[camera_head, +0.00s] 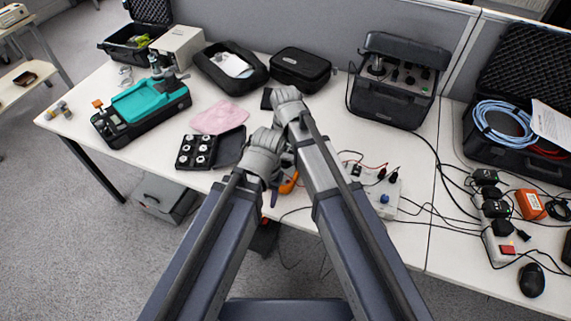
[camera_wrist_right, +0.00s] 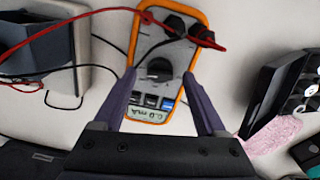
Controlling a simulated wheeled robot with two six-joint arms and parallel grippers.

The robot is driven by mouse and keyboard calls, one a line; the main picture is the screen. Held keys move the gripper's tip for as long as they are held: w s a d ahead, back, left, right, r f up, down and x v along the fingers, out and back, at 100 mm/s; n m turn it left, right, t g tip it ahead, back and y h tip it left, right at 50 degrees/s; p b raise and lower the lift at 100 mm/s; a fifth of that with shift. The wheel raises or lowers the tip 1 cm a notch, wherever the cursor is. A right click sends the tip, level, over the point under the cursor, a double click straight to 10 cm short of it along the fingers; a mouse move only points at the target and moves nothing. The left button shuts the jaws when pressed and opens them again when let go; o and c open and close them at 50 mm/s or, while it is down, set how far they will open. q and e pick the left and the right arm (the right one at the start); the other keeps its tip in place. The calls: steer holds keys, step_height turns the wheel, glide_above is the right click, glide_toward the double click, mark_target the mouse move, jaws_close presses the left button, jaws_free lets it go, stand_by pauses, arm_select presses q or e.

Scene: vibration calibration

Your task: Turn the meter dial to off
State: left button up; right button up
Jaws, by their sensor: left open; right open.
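The orange-edged meter (camera_wrist_right: 143,48) lies on the table in the right wrist view, its display (camera_wrist_right: 145,117) reading about 0.0 mA. Its dark round dial (camera_wrist_right: 160,68) sits between the two fingers of my right gripper (camera_wrist_right: 161,78). The fingers are spread; I cannot tell whether they touch the dial, or read its pointer. In the head view, only a bit of the meter (camera_head: 288,183) shows behind my arms. My left gripper (camera_head: 273,194) is mostly hidden below its wrist; a dark finger shows just left of the meter. No held object shows.
Red and black leads (camera_wrist_right: 205,38) plug into the meter. A white box with leads (camera_head: 382,196) stands to the right. A black tray of knobs (camera_head: 197,151) and a pink cloth (camera_head: 219,118) lie left. Cases line the back; cables cover the right side.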

steer(key=shift+f+b, duration=0.3)
steer(key=shift+f, duration=0.4)
jaws_close()
